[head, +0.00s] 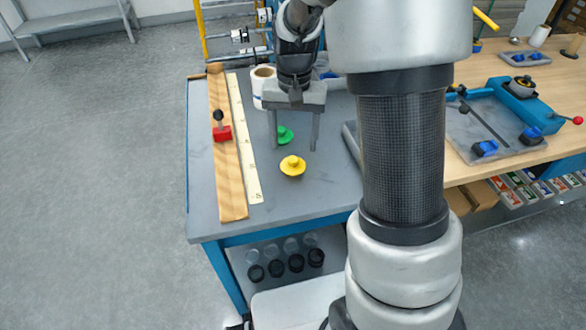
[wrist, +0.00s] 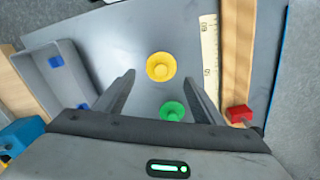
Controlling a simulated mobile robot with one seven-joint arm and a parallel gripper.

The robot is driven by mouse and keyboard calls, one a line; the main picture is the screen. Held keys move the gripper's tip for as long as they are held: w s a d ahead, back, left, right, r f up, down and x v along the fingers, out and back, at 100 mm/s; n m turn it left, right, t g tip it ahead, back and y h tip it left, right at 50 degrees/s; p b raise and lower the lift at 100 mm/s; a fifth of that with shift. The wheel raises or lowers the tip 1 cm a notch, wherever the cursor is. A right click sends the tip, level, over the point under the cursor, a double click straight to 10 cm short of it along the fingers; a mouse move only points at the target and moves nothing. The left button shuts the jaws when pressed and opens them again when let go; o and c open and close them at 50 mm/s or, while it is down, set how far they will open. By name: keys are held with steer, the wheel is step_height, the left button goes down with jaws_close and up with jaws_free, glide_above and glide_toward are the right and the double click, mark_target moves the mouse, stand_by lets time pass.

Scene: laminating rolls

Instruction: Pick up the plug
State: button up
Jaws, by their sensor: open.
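Two plug-like pieces lie on the grey table, each a round disc with a raised knob; I cannot tell which one the task means. The yellow plug (head: 292,166) is nearer the table's front edge, and the green plug (head: 285,134) is behind it. In the wrist view, the yellow plug (wrist: 161,67) shows just beyond the fingertips and the green plug (wrist: 172,111) shows between the fingers. My gripper (head: 295,145) is open and empty, pointing down above the table near both plugs. It also shows in the wrist view (wrist: 159,78).
A wooden board (head: 228,160) with a red clamp (head: 221,133) and a pale ruler (head: 244,145) lie along the left. A white roll (head: 262,84) stands behind my gripper. A grey tray (wrist: 68,75) lies to one side. The table's front is clear.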

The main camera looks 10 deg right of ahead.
mark_target(293, 159)
step_height(293, 159, down, 8)
steer(key=shift+a+f+b, duration=0.1)
steer(key=shift+b, duration=0.85)
steer(key=c, duration=0.9)
